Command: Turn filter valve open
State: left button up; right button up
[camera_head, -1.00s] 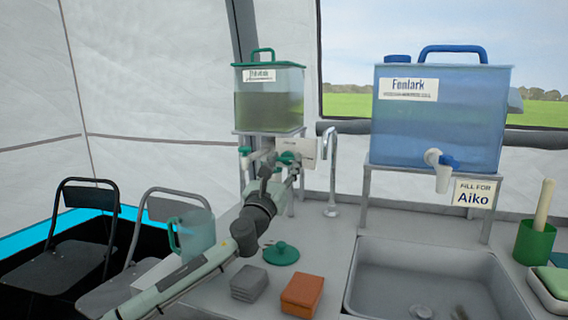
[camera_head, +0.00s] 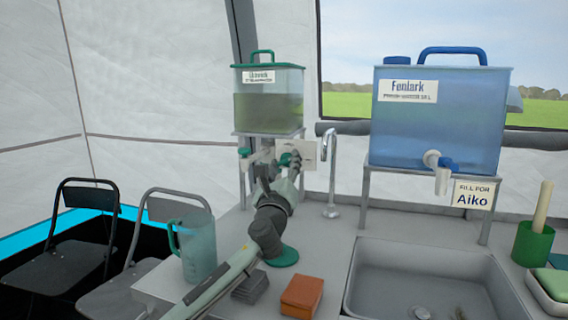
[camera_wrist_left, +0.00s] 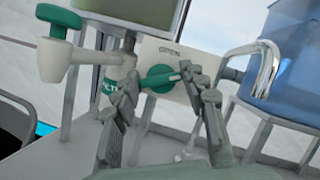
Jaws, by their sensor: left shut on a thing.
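The filter valve is a green knob with a lever handle (camera_wrist_left: 158,79) on a white plate (camera_wrist_left: 165,50) with small lettering above it. It sits below the filter tank (camera_head: 268,107) of greenish water, left of the curved metal tap. My left gripper (camera_wrist_left: 160,74) is shut on the valve handle, with one finger on each side and the lever lying nearly level between them. In the head view my left gripper (camera_head: 289,161) reaches up to the plate and hides part of the valve. My right gripper is not in view.
A white tap with a green handle (camera_wrist_left: 58,17) is left of the valve. The metal spout (camera_head: 331,170) stands close on the right. A clear pitcher (camera_head: 198,250), a green lid (camera_head: 284,258), a grey block (camera_head: 250,288) and an orange block (camera_head: 301,296) are on the counter.

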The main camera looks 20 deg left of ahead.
pick_arm(q)
jog(key=n+g+y, duration=0.1)
jog(key=n, duration=0.3)
jog(key=shift+d+y, duration=0.1)
jog(key=shift+y, duration=0.3)
jog(key=n+g, duration=0.1)
jog(key=n, duration=0.2)
jog(key=shift+r+y, duration=0.1)
jog(key=shift+y, duration=0.3)
jog(key=n+g, duration=0.2)
jog(key=n, duration=0.3)
jog(key=shift+n+g, duration=0.5)
jog(key=shift+n, duration=0.7)
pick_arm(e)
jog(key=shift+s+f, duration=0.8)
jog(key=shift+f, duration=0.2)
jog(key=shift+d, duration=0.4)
pick_arm(q)
jog(key=o, duration=1.2)
jog(key=shift+c, duration=0.2)
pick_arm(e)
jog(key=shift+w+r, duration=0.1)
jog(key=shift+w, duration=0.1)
